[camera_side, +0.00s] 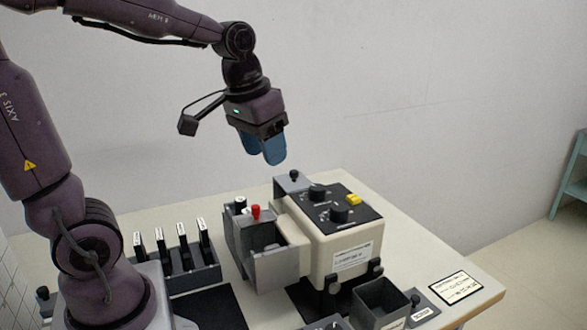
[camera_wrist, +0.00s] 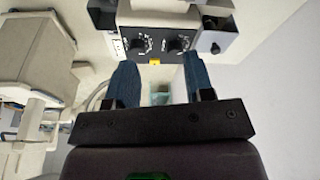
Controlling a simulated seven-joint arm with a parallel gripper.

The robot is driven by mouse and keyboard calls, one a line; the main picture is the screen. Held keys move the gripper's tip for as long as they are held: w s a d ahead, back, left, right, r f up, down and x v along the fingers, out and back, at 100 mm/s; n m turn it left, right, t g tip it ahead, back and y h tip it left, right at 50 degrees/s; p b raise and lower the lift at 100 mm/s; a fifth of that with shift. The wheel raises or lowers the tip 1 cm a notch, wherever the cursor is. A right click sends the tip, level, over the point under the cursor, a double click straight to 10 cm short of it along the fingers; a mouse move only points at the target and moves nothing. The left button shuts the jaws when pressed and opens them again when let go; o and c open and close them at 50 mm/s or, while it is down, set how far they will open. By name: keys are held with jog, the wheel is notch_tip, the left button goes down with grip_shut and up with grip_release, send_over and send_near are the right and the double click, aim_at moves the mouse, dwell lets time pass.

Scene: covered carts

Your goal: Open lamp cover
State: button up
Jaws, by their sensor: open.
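A beige instrument (camera_side: 335,245) stands on the table, with a black sloped panel bearing two dials and a yellow button. A grey plate with a small black knob (camera_side: 294,175) is at its far-left end; this looks like the lamp cover. In the wrist view a grey box with a black knob (camera_wrist: 215,47) sits right of the dial panel (camera_wrist: 155,43). Whether the cover is shut I cannot tell, and most of it is hidden in the side view. My gripper (camera_side: 263,152) is open and empty, pointing down, above the table and apart from the instrument. Its blue fingers (camera_wrist: 157,68) show in the wrist view.
A grey housing (camera_side: 262,245) with a red knob adjoins the instrument's left side. A rack of upright slides (camera_side: 185,260) stands further left. An open grey bin (camera_side: 382,302) and a label card (camera_side: 456,287) are in front. The air around my gripper is clear.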

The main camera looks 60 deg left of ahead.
aim_at(294, 172)
jog(key=shift+w+a+n+g, duration=1.5)
jog(key=shift+w+a+n, duration=1.5)
jog(key=shift+w+a, duration=3.45)
jog(key=shift+h, duration=0.3)
jog(key=f, duration=0.8)
jog(key=s+a+f, duration=0.1)
jog(key=f, duration=0.3)
jog(key=shift+c, duration=0.5)
grip_shut()
